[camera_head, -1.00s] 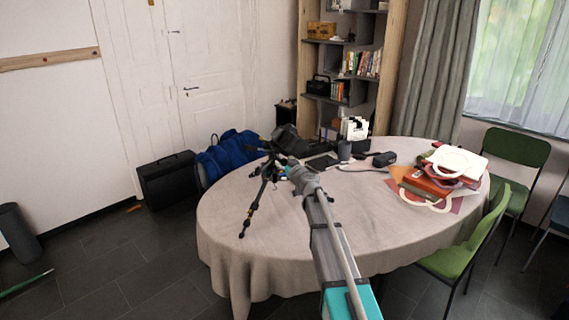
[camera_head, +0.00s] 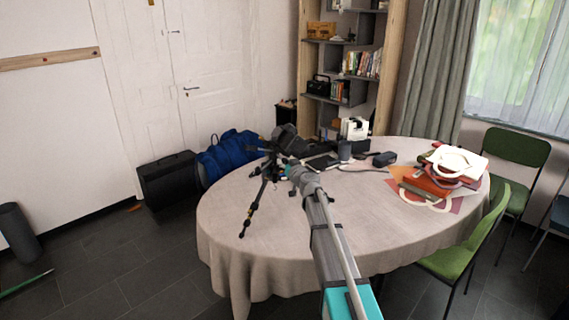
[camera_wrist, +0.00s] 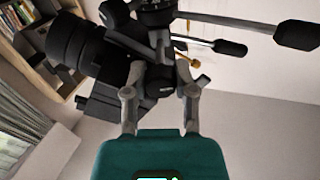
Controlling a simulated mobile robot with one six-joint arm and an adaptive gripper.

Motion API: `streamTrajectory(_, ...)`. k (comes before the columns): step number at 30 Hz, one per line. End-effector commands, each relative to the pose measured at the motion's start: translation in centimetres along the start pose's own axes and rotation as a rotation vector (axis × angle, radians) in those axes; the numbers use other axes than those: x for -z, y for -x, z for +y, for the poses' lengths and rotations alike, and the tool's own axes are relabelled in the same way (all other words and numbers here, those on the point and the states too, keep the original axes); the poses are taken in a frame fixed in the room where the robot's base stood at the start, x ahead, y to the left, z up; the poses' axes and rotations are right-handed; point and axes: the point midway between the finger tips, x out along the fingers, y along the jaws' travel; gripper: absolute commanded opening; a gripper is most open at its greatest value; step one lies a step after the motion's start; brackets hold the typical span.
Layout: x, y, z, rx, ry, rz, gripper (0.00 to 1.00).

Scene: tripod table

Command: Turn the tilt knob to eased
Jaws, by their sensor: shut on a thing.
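The black tripod (camera_head: 254,205) stands on the round table with its legs spread, and a dark camera (camera_head: 286,137) sits on its head. In the wrist view the camera lens (camera_wrist: 78,43) is at the upper left, and the tripod head (camera_wrist: 155,20) is at the top. My gripper (camera_wrist: 161,76) has one finger on each side of a black knob (camera_wrist: 159,84) on the head and is shut on it. The knob is partly hidden by the fingers, and its setting cannot be read. In the head view my arm hides the contact.
The table (camera_head: 240,265) has a pale cloth, with clear room at its front left. A stack of books (camera_head: 440,178) lies at the right. Handles (camera_wrist: 297,34) reach out to the right of the head in the wrist view. A green chair (camera_head: 470,245) stands at the table's right edge.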

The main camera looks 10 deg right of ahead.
Motion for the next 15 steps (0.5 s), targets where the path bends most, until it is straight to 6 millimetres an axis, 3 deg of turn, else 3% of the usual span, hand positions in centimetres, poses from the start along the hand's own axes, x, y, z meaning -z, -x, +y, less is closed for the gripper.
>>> streamTrajectory(15, 0.02, -0.03, -0.05, 0.0, -0.466, 0.0, 0.0)
